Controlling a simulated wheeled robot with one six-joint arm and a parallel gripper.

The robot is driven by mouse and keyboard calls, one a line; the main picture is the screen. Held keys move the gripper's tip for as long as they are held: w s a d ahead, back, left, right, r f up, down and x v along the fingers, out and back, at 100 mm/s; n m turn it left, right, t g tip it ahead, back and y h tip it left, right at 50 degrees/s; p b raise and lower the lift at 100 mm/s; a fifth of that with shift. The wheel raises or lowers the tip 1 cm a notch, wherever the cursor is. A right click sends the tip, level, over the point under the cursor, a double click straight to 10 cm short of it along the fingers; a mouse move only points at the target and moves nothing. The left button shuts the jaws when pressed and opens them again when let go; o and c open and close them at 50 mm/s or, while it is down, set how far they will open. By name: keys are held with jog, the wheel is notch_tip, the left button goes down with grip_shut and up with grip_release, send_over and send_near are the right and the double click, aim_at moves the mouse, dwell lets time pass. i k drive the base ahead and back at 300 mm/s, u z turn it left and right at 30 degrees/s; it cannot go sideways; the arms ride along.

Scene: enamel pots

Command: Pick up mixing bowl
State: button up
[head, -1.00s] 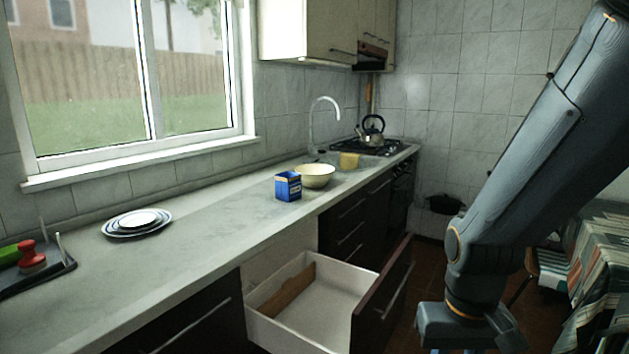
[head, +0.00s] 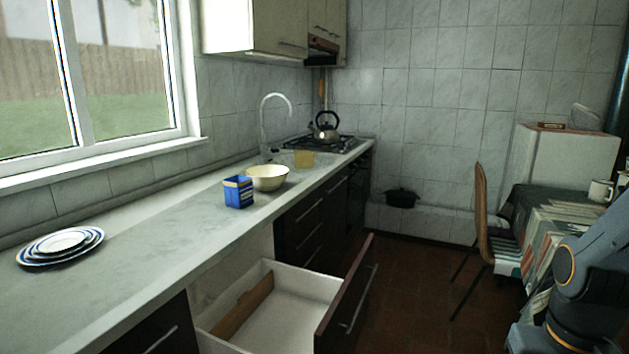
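A cream mixing bowl (head: 267,178) stands upright on the counter, just behind and to the right of a blue box (head: 238,191). The box hides a small part of the bowl's left side. The bowl looks empty, though little of its inside shows. My arm shows at the lower right edge, far from the bowl. My gripper is outside the view.
An open drawer (head: 292,315) juts out below the counter (head: 168,231). Stacked plates (head: 62,245) lie at the left, and a kettle (head: 326,125) stands on the stove. A chair (head: 480,215) and a covered table (head: 545,205) are at the right. Floor between is clear.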

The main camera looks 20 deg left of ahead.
aim_at(266, 178)
jog(key=z, duration=0.05)
jog(key=i, duration=3.4)
jog(key=u, duration=2.35)
